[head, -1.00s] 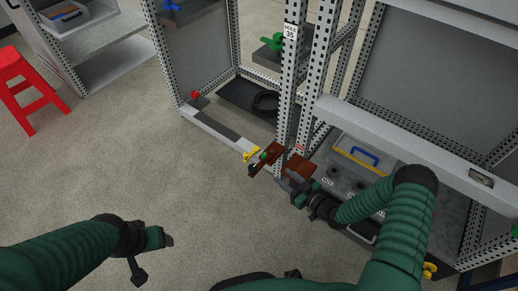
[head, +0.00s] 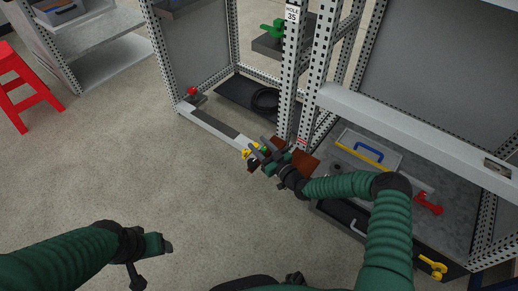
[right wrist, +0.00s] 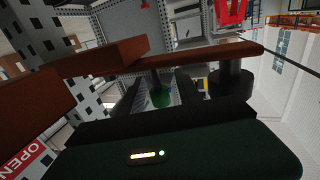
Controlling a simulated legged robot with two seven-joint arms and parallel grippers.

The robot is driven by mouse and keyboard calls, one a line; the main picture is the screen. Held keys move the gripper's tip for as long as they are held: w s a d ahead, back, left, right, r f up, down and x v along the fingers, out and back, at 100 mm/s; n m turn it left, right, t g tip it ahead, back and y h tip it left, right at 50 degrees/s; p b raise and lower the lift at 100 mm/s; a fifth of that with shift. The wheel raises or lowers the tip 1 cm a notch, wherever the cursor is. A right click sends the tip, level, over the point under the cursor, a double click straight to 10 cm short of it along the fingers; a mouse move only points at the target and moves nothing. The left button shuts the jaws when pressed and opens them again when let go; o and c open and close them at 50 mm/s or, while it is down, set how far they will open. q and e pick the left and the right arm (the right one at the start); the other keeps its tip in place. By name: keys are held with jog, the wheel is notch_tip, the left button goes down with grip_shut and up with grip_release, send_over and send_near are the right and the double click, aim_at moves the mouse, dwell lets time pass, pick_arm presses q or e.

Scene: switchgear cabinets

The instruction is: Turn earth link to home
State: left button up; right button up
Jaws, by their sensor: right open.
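Brown copper-coloured bars (head: 306,162), which look like the earth link, sit low at the frame's middle post in the head view. They also cross the right wrist view as long flat brown bars (right wrist: 205,54), with a green part (right wrist: 160,95) below one of them. My right gripper (head: 262,149) is open at the bars and partly hides them. I cannot tell whether its fingers touch the link. My left gripper (head: 166,246) hangs over bare floor at the lower left, away from the cabinets. Whether its fingers are apart is unclear.
Perforated posts (head: 290,75) stand close behind my right gripper. A yellow part (head: 249,151) is just left of it. A grey cabinet top with a red handle (head: 429,204) and a case with a blue handle (head: 367,152) lies right. The floor at left is open.

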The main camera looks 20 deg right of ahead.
jog(key=shift+w+a, duration=0.1)
jog(key=shift+w, duration=0.05)
grip_shut()
dwell(1.4)
